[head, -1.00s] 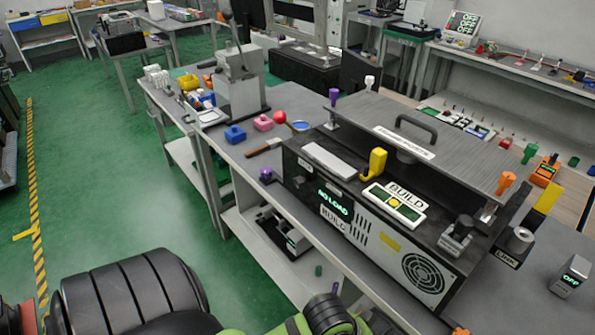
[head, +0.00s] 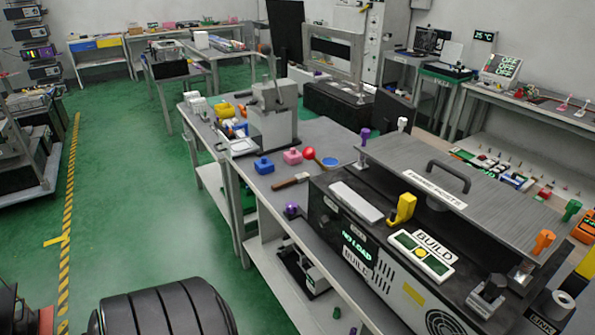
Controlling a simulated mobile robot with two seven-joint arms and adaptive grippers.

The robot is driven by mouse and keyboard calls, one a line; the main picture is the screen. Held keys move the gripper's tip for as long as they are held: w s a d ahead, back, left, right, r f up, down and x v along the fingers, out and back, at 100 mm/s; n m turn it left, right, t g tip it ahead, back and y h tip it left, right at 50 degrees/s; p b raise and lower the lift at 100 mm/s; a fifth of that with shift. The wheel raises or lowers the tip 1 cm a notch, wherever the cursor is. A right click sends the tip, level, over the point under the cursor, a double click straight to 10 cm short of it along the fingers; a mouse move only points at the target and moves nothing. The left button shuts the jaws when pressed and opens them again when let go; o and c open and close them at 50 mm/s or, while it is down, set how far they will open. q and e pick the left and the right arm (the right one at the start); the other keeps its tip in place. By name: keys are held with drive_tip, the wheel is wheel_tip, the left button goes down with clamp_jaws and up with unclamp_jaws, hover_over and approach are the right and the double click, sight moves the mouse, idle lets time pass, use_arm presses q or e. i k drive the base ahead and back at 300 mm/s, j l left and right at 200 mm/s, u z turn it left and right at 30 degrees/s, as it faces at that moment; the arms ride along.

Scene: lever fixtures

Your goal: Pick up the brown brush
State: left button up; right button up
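The brown brush (head: 290,181) lies flat on the grey workbench (head: 262,202), near its front edge. Its brown handle points to the lower left and its paler end to the upper right. It lies just left of the black machine with the "NO LOAD" display (head: 357,247). Neither of my grippers shows in the head view.
Beside the brush are a blue block (head: 263,166), a pink block (head: 292,157), a red ball-topped lever (head: 309,154) and a purple knob (head: 292,210). A grey press (head: 274,118) stands behind. The green floor (head: 150,210) left of the bench is clear.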

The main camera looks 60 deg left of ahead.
sight(299, 177)
drive_tip(key=i+u, duration=0.2)
drive_tip(key=u, duration=0.15)
drive_tip(key=i+l+u, duration=0.1)
drive_tip(key=u, duration=0.3)
drive_tip(key=i, duration=0.1)
